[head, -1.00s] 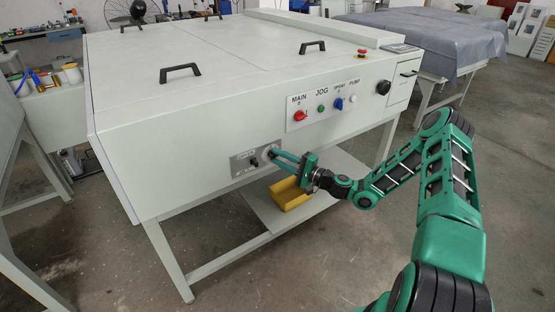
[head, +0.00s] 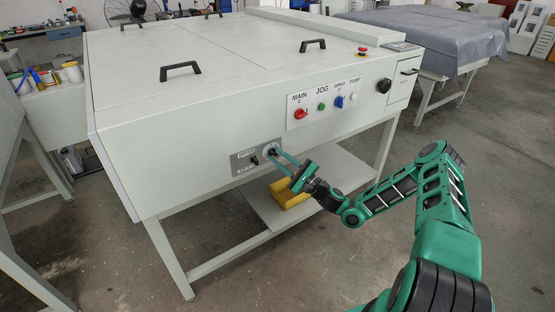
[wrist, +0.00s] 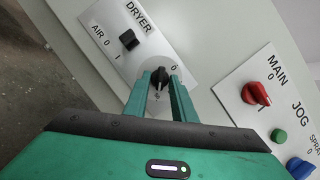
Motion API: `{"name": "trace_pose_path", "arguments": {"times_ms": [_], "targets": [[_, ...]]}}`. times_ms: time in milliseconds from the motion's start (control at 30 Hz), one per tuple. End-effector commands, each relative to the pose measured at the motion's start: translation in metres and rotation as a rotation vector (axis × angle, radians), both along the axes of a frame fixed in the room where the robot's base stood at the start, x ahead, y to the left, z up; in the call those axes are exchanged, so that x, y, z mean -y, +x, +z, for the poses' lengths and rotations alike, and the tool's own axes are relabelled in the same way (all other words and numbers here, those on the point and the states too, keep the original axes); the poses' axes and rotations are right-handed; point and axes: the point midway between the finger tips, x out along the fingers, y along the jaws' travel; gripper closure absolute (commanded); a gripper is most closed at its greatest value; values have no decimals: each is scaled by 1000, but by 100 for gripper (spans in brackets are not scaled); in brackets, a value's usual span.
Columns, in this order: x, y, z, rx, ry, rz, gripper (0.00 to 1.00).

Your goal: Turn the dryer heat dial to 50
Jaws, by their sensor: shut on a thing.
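The dryer panel (head: 245,161) is a grey plate low on the front of the white machine. In the wrist view the panel (wrist: 108,22) reads DRYER and carries a black AIR switch (wrist: 129,39) marked 0 and I. The heat dial (wrist: 160,75) is a black knob on a round light scale; a 0 shows at its upper right, and other marks are too small or hidden to read. My gripper (wrist: 163,88) is shut on the dial, one finger on each side. In the head view my gripper (head: 273,152) reaches the panel's right end, hiding the dial.
Right of the dryer panel are a red MAIN knob (head: 300,114), green JOG button (head: 322,107), blue SPRAY knob (head: 339,102) and PUMP control. A yellow object (head: 290,192) lies on the shelf below. Floor in front is clear.

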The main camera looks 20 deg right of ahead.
Motion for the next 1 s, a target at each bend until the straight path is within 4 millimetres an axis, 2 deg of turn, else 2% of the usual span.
{"name": "trace_pose_path", "arguments": {"times_ms": [33,400,433,767,867,1000], "targets": [[3,0,-5,-10,-3,-7,99],[3,0,-5,-11,-1,-6,99],[2,0,-5,-11,-1,-6,72],[2,-1,-2,-6,2,-2,72],[6,-7,-4,-6,3,-3,72],[18,-23,-10,-7,4,-4,72]]}}
